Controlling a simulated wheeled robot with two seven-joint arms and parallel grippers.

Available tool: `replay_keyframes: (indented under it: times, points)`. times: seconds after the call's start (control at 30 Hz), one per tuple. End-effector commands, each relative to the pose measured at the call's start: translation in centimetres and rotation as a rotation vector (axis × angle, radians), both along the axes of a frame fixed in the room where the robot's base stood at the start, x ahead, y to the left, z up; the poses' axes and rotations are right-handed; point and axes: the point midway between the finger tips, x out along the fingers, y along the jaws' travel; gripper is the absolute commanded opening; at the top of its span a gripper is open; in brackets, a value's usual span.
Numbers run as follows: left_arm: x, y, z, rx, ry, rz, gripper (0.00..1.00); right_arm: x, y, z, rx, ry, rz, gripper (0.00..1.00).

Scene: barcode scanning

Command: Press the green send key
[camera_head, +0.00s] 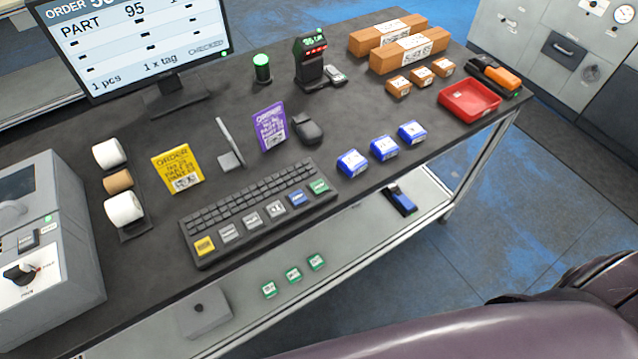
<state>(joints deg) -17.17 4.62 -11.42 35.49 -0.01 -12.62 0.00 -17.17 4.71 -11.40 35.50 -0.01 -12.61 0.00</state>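The green key (319,187) is at the right end of the row of large keys along the front of the dark keyboard (250,196). Its lettering is too small to read surely. A blue key (298,198) is just left of it, then several grey keys, and a yellow key (204,245) at the far left end. Nothing covers the green key. Neither of my grippers is in view.
A monitor (140,45) is at the back left. A red tray (468,101) is at right.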

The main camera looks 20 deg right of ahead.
Motion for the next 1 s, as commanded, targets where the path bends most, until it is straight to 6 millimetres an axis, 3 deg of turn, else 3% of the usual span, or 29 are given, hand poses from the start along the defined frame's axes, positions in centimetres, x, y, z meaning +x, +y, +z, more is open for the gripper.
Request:
replay_keyframes:
  times: [0.03, 0.27, 1.0]
  points:
    - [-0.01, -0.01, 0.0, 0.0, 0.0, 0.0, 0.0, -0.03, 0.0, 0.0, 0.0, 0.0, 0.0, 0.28]
    - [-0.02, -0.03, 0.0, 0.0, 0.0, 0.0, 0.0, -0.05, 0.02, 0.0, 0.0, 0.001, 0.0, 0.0]
    - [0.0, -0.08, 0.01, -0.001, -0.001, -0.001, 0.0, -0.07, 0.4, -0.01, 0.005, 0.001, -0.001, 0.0]
